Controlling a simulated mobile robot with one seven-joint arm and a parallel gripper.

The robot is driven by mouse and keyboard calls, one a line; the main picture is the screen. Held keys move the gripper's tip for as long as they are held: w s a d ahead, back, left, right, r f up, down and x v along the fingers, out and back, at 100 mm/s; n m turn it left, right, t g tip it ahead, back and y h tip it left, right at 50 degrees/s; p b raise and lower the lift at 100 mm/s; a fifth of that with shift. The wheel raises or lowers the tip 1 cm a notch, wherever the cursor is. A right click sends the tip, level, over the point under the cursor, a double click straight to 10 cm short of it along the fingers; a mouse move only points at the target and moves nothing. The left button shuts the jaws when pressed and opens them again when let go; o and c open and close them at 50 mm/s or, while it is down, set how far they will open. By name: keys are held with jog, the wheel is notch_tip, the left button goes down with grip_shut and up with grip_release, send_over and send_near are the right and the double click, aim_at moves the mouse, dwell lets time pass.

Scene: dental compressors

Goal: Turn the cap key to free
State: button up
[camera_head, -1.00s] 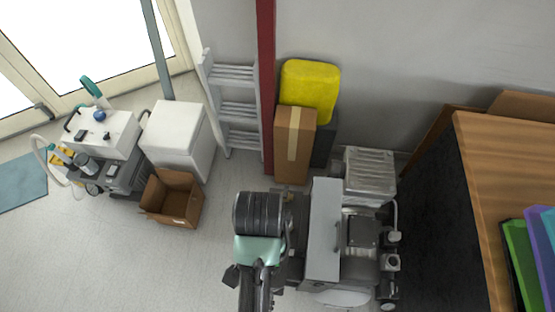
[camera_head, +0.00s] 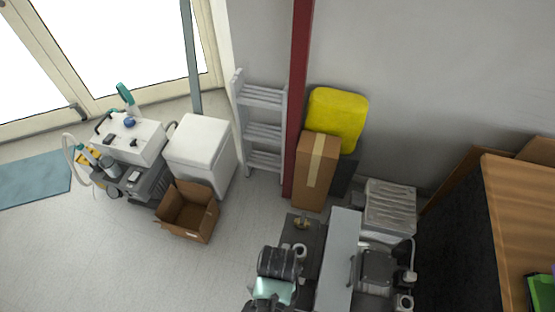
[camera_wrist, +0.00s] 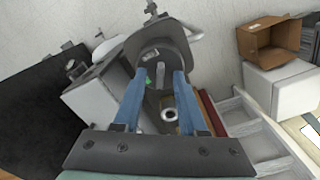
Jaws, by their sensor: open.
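The grey compressor machine (camera_head: 340,262) stands at the lower middle in the head view. Its dark left part (camera_head: 312,236) carries a small brass-coloured fitting (camera_head: 302,223) and a pale ring (camera_head: 299,250). In the wrist view, my gripper (camera_wrist: 162,75) is open, with two blue fingers apart over a dark grey part of the machine. A light ring with a dark centre (camera_wrist: 169,115) and a short grey peg (camera_wrist: 163,88) show between the fingers, with a small green spot near the left one. I cannot tell which piece is the cap key. The fingers are not clear in the head view.
A brown box (camera_head: 317,172) and yellow container (camera_head: 337,117) stand behind the machine by a red post (camera_head: 299,95). A wooden-topped cabinet (camera_head: 520,210) is at right. An open carton (camera_head: 188,212) and white bin (camera_head: 199,148) stand left. Floor between carton and machine is clear.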

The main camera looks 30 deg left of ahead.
grip_shut()
jog(key=shift+r, duration=0.1)
dwell(0.4)
jog(key=n+p, duration=0.2)
jog(key=shift+r+n, duration=0.1)
jog(key=shift+n, duration=0.3)
jog(key=shift+n+p, duration=1.15)
jog(key=shift+n, duration=1.15)
grip_release()
